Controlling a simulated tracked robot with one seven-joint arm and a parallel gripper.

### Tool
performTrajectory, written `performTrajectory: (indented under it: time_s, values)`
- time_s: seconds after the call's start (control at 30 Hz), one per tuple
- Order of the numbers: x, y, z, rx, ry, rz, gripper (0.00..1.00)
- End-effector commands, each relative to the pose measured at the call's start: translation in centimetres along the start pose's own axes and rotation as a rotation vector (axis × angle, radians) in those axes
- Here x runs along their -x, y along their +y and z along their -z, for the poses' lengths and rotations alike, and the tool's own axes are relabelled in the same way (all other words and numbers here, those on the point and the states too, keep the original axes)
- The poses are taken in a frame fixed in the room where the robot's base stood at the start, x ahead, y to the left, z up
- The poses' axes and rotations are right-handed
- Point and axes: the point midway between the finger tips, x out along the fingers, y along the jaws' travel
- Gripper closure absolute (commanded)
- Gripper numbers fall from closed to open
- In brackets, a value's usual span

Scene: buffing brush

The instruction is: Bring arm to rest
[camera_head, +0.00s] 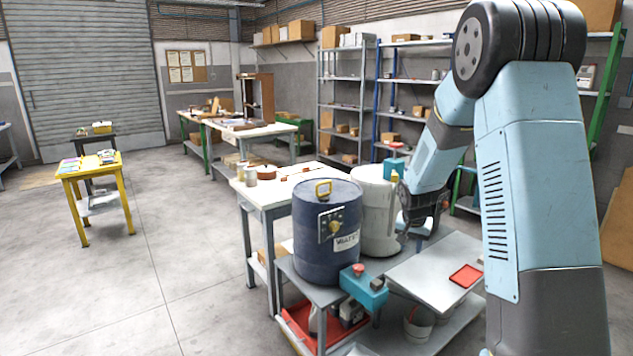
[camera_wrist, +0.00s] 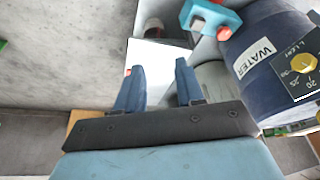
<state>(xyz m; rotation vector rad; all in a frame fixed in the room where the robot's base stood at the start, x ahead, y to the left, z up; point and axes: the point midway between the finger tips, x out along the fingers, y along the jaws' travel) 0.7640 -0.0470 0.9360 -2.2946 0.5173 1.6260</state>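My arm reaches in from the right in the head view, bent at the elbow, with its forearm sloping down. My gripper (camera_head: 418,222) hangs above the workbench, beside the white drum, and is partly hidden by my arm. In the wrist view, the two blue fingers of my gripper (camera_wrist: 159,75) stand well apart. Nothing is held between them. A white board (camera_wrist: 152,57) lies below and beyond the fingertips.
A dark blue drum (camera_head: 327,240) labelled WATER stands left of the gripper, next to a white drum (camera_head: 373,205). A teal device (camera_head: 363,287) with a red knob is in front. A white board (camera_head: 425,270) carries a red square (camera_head: 466,275). Open floor lies left.

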Motion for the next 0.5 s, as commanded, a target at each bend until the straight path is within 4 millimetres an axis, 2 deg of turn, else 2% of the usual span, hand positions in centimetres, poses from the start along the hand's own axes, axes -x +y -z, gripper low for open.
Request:
performTrajectory:
  time_s: [0.03,0.1,0.27,0.5]
  values:
    - [2.0,0.2,-0.1,0.009,0.009,0.007,0.63]
    - [4.2,0.6,-0.6,0.023,0.013,0.013,0.63]
    - [9.2,1.4,-1.9,0.058,0.027,0.03,0.63]
    - [16.0,3.1,-4.6,0.114,0.045,0.053,0.63]
